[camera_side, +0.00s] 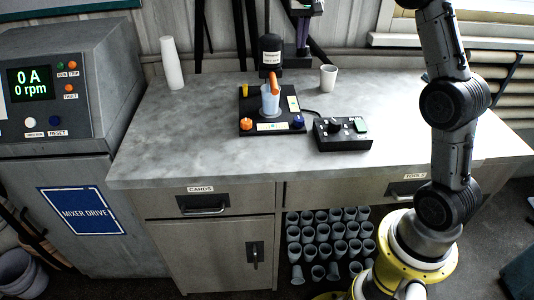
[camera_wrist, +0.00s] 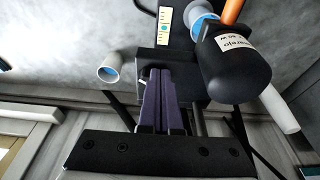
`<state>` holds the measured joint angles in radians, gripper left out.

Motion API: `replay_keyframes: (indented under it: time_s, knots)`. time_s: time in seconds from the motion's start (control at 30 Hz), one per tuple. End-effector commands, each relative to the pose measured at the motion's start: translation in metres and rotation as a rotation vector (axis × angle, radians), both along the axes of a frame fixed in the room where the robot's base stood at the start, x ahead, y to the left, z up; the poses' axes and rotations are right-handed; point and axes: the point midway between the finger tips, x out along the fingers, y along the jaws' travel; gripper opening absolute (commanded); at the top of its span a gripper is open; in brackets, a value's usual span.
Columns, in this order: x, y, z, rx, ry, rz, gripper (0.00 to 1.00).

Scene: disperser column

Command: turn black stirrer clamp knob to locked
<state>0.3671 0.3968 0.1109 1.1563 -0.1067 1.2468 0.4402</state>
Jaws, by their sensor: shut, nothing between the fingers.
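My gripper (camera_wrist: 156,74) is shut and empty, its two purple fingers pressed together. In the wrist view its tips are at a black clamp block (camera_wrist: 184,64) beside the black motor head (camera_wrist: 236,70). In the side view my purple gripper (camera_side: 303,38) points down behind and to the right of the motor head (camera_side: 270,48). I cannot clearly make out the clamp knob; the fingers may cover it. I cannot tell whether the tips touch it.
A black control box (camera_side: 355,142) sits right of the black base plate (camera_side: 248,112). A white cup (camera_side: 328,77) stands behind the box, and a stack of white cups (camera_side: 171,64) at the back left. The grey bench top (camera_side: 170,135) is clear at left.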

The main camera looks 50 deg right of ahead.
Motion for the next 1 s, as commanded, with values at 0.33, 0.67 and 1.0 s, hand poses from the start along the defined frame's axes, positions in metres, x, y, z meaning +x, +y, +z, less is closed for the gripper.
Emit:
replay_keyframes:
  time_s: [0.33,0.67,1.0]
  knots:
    - [0.000,0.000,0.036,0.001,0.001,0.000,0.00]
    - [-0.001,0.000,0.043,0.002,0.004,0.000,0.00]
    - [-0.019,-0.021,0.052,0.002,0.002,-0.002,0.00]
